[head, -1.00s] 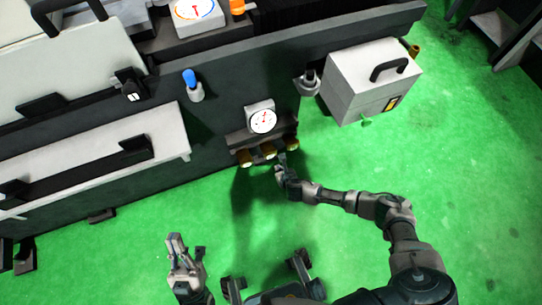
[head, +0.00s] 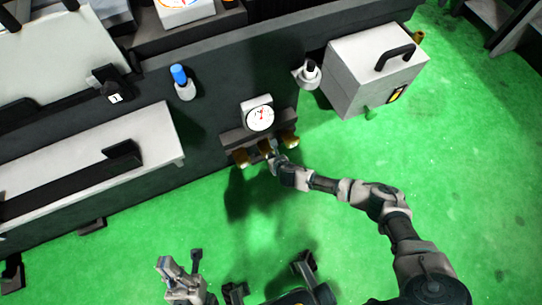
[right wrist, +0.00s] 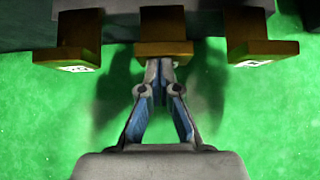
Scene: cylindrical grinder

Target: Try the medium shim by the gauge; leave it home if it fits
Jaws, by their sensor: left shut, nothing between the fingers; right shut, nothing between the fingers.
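Three brass-coloured shims sit in a row on a dark rack under the white dial gauge (head: 259,117): a left one (head: 241,157), a middle one (head: 265,147) and a right one (head: 290,140). In the right wrist view the middle shim (right wrist: 165,48) lies straight ahead of my right gripper (right wrist: 160,66). Its fingertips are shut with nothing between them, at the shim's front edge; whether they touch it I cannot tell. The outer shims carry small white labels, too blurred to read. My left gripper (head: 168,266) is shut and empty, low over the floor, away from the rack.
The dark machine bed (head: 215,130) stands behind the rack. A grey box with a black handle (head: 372,75) is at the right. A blue-topped fitting (head: 181,84) and a white-and-black fitting (head: 308,74) flank the gauge.

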